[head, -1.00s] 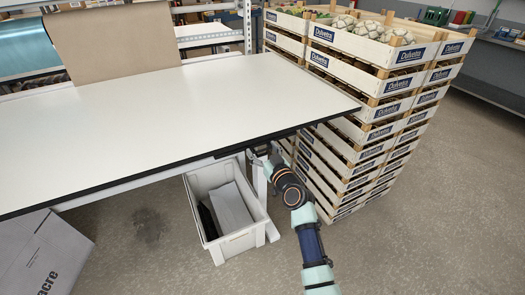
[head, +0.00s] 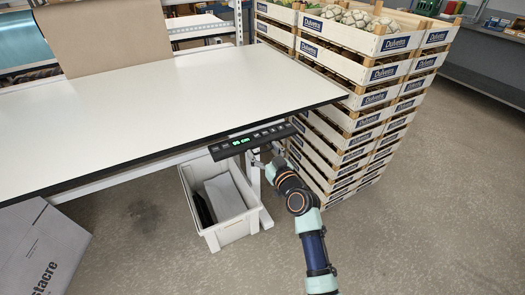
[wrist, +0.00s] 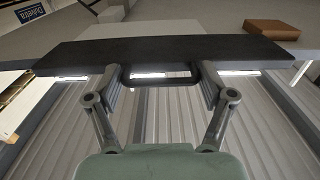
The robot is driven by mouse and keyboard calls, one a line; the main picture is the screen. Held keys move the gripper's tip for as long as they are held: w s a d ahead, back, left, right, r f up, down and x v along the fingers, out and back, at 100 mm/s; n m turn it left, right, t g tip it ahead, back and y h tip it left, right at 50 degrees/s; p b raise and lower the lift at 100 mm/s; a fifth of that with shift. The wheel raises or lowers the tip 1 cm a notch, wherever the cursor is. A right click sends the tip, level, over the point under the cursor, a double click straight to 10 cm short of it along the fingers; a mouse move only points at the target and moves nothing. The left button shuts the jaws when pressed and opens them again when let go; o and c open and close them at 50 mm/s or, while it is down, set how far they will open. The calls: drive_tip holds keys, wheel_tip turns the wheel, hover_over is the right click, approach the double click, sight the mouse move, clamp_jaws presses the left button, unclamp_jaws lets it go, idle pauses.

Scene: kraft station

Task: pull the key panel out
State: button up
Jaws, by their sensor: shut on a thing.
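The key panel (head: 252,139) is a dark flat strip with a lit green display and a row of keys. It stands out in front of the table's black front edge near its right corner. In the wrist view the panel (wrist: 160,50) spans the picture as a dark bar, with a dark loop handle (wrist: 160,83) below it. My gripper (head: 265,158) is at the panel's underside. In the wrist view my gripper (wrist: 158,82) has one finger at each side of the handle and is shut on it. The exact contact is hard to see.
The white table (head: 170,100) lies behind the panel. A white bin (head: 220,205) stands on the floor below, by a table leg. Stacked crates (head: 345,125) rise close on the right. A cardboard box (head: 40,250) is at the lower left. The front right floor is clear.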

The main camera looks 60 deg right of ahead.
drive_tip(key=o, duration=1.4)
drive_tip(key=shift+d, duration=0.1)
drive_tip(key=shift+c, duration=0.2)
drive_tip(key=shift+o, duration=0.5)
drive_tip(key=shift+d, duration=0.1)
drive_tip(key=v, duration=1.2)
